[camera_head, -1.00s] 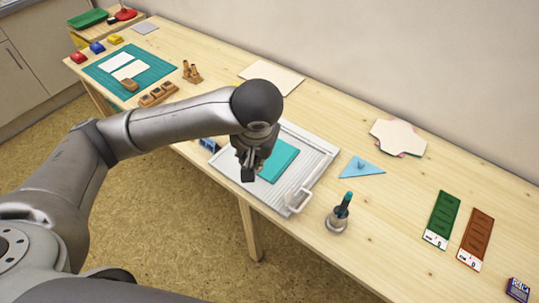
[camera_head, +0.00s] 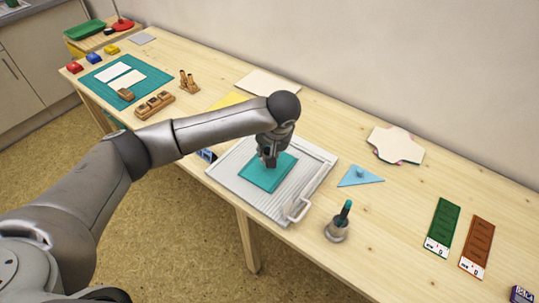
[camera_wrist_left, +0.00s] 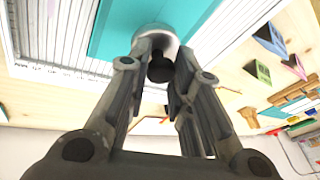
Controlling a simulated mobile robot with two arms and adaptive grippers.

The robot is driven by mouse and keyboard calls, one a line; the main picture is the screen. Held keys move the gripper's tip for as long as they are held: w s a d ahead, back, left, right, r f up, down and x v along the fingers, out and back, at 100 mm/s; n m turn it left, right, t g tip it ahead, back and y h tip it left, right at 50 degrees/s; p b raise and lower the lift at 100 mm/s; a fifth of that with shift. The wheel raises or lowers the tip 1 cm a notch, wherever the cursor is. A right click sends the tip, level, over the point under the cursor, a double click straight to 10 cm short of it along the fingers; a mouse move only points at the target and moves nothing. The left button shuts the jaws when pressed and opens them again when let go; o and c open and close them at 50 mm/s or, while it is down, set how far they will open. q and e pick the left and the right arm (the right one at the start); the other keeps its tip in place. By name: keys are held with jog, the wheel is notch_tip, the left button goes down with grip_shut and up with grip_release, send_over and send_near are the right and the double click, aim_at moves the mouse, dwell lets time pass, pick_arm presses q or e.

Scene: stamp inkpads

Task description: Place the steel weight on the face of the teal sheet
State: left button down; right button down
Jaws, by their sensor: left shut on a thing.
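The teal sheet (camera_head: 264,180) lies flat on a grey ridged tray (camera_head: 238,189) with a white handle. My left gripper (camera_head: 269,163) points down over the back part of the sheet. In the left wrist view my left gripper (camera_wrist_left: 160,85) is shut on the steel weight (camera_wrist_left: 152,34), a pale round body with a dark knob between the fingers. The teal sheet (camera_wrist_left: 112,28) shows behind the weight there. I cannot tell whether the weight touches the sheet. In the head view the gripper hides the weight. My right gripper is not in view.
Green (camera_head: 443,227) and brown (camera_head: 478,243) strips lie further right. Wooden stamps (camera_head: 154,104) and a teal mat (camera_head: 155,78) are at the left.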

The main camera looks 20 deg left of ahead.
pick_arm(q)
jog(key=shift+w+f, duration=0.25)
jog(key=shift+f, duration=1.55)
jog(key=c, duration=1.3)
grip_release()
jog(key=shift+s+d+r, duration=0.1)
jog(key=shift+r, duration=0.1)
jog(key=v, duration=1.1)
jog(key=shift+r, duration=0.3)
jog(key=shift+s+f, duration=0.1)
